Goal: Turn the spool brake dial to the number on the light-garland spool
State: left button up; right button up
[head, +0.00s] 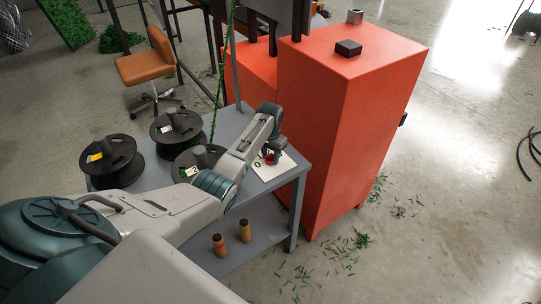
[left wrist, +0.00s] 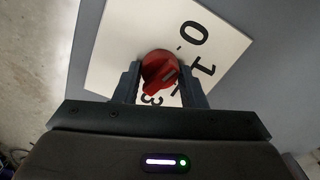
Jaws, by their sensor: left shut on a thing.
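The red brake dial (left wrist: 159,70) sits on a white plate (left wrist: 122,38) with black numerals. My left gripper (left wrist: 159,74) is shut on the dial, one finger on each side. The numerals 0, 1 and 3 show; the mark between 1 and 3 is partly hidden. A pale mark on the dial lies toward that side; its exact reading is unclear. In the head view the red dial (head: 270,158) and plate (head: 283,167) are at the table's right end. The garland spool (head: 200,155) is black, with a green garland rising from it; its label is too small to read.
Two more black spools (head: 111,162) (head: 178,129) stand on the grey table (head: 234,122). A tall red cabinet (head: 345,110) stands close on the right. Two brown cylinders (head: 244,231) (head: 219,245) are on the lower shelf. Green scraps lie on the floor.

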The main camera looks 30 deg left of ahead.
pick_arm(q)
jog(key=m+p, duration=0.1)
jog(key=m, duration=0.3)
jog(key=shift+r+p, duration=0.1)
jog(key=shift+p, duration=0.25)
jog(key=m+p, duration=0.1)
jog(key=m, duration=0.4)
jog(key=m+p, duration=0.1)
jog(key=m, duration=0.4)
jog(key=shift+m, duration=0.4)
jog(key=m, duration=0.3)
jog(key=shift+m, duration=0.8)
jog(key=o, duration=1)
